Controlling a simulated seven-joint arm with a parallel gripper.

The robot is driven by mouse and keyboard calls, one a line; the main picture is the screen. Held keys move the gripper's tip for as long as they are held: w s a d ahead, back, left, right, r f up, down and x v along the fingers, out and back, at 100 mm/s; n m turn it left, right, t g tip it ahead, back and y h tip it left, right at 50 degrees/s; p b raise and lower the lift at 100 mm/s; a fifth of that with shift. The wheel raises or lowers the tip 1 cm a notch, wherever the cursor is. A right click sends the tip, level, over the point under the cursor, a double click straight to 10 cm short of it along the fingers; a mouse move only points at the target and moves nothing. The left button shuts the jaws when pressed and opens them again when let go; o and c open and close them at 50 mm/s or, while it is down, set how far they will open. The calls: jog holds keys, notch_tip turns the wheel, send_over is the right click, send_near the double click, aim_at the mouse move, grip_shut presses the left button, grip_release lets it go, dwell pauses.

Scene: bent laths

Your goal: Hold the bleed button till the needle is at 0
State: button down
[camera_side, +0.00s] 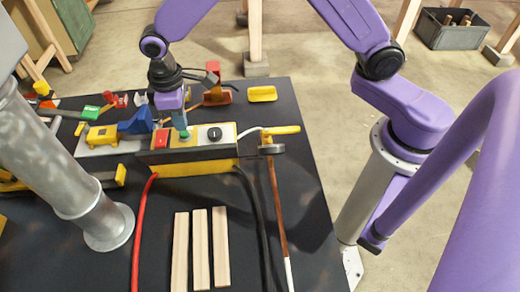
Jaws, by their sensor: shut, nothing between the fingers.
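A yellow and black control box (190,168) lies on the dark table. Its top carries a red block-shaped button (162,138), a small green button (184,134) and a black round knob or dial (214,133) on a white plate. My gripper (181,127) points down over the box, shut and empty, with its tip at the green button. I cannot tell whether it touches or presses it. No label shows which button is the bleed button. No needle or reading can be made out; a dark round part (271,149) right of the box is seen edge-on.
A red hose (142,230) and a black hose (252,215) run forward from the box. Pale wooden laths (200,248) lie in front. A blue and yellow clamp-like tool (120,130) stands left, a yellow block (262,93) behind. A metal post (60,150) rises at left.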

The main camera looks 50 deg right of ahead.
jog(key=shift+f, duration=1.1)
dwell(0.5)
dwell(1.2)
jog(key=shift+r, duration=3.5)
jog(key=shift+s+d+r, duration=0.1)
jog(key=shift+s+r, duration=0.1)
jog(key=s+d+r+n, duration=0.1)
jog(key=s+d+r, duration=0.1)
jog(key=s+d, duration=0.8)
jog(key=s+d+r+n, duration=0.2)
jog(key=s+d, duration=0.8)
jog(key=s, duration=0.7)
jog(key=shift+r+n, duration=0.3)
jog(key=shift+r, duration=0.15)
